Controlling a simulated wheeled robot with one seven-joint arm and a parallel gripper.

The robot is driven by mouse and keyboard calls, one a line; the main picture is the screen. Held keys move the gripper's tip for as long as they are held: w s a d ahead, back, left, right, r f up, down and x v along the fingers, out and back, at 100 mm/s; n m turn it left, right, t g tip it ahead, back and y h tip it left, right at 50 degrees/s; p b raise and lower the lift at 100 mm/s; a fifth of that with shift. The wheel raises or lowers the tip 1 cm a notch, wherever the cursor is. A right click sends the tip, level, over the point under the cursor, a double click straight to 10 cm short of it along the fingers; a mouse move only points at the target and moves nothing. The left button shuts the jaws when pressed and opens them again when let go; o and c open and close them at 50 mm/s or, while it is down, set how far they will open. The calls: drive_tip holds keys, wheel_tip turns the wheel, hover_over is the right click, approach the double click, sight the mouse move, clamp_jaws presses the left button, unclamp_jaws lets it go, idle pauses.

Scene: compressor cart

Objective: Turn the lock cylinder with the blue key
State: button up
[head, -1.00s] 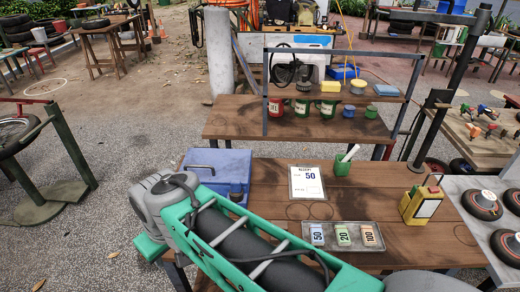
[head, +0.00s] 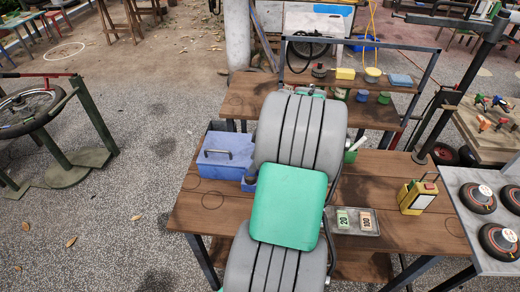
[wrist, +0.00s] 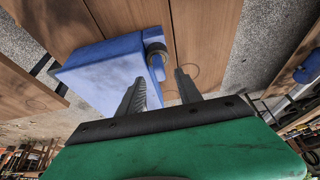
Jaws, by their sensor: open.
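The blue box (head: 226,158) with a dark handle on top stands at the left end of the wooden bench; it also shows in the wrist view (wrist: 98,72). A short, round grey-and-blue fitting (wrist: 155,58), perhaps the lock cylinder, sticks out of its side. My gripper (wrist: 161,78) is open, its two fingers apart and pointing towards the fitting, with nothing seen between them. In the head view my arm hides the gripper. I cannot make out a blue key in either current view.
A grey tray (head: 357,229) holds a green "20" block (head: 343,219) and an orange "100" block (head: 366,220). My arm covers the bench's middle. A yellow device (head: 417,197) stands at the right. A shelf with pots is behind.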

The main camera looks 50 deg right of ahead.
drive_tip(key=shift+x, duration=1.05)
clamp_jaws()
